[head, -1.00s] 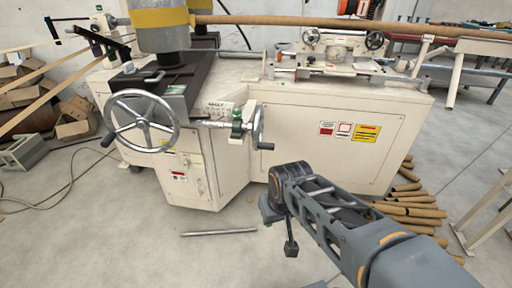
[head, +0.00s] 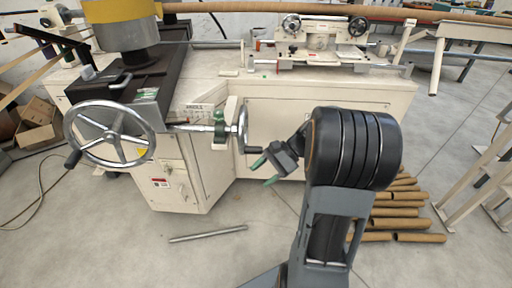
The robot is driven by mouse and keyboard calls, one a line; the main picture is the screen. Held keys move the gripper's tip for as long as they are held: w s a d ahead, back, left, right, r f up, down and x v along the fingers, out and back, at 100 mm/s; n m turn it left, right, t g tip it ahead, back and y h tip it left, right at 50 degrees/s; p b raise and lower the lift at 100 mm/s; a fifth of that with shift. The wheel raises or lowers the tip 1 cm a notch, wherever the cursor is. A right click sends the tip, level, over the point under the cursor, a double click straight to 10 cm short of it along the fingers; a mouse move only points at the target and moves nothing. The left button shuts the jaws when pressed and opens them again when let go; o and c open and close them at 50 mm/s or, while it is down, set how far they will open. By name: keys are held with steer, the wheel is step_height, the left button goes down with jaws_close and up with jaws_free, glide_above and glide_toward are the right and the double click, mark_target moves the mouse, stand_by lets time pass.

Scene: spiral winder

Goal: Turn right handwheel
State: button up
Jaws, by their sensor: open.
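The right handwheel (head: 243,126) is a metal wheel seen nearly edge-on at the front of the cream machine. It sits on a shaft with a green collar, and its black handle (head: 253,150) sticks out to the right at the lower rim. My gripper (head: 263,172) has green fingertips and is open and empty. It is just below and to the right of the handle in the picture, apart from it. Its fingers point left. My arm's thick dark joint hides part of the machine front. The larger left handwheel (head: 109,134) faces forward, its black handle at the lower left.
The cream machine body (head: 275,115) stands behind the wheels. Two small handwheels sit on the carriage (head: 325,45) on top. Cardboard tubes (head: 405,222) lie on the floor at right. A metal bar (head: 208,234) lies on the clear floor in front.

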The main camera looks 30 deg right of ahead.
mark_target(256, 148)
steer(key=w+d+r+m+t+y, duration=0.1)
steer(key=w+d+m+t+y, duration=0.2)
steer(key=d+m+t+y, duration=0.7)
steer(key=w+a+n+h, duration=0.1)
steer(key=w+a, duration=0.1)
steer(key=w+a+n+g+h+b, duration=0.1)
steer(key=w+a+h, duration=0.1)
steer(key=a, duration=0.1)
steer(key=w+a+n+g+h+b, duration=0.1)
steer(key=w+a+h, duration=0.1)
steer(key=a, duration=0.1)
steer(key=shift+r, duration=0.1)
jaws_close()
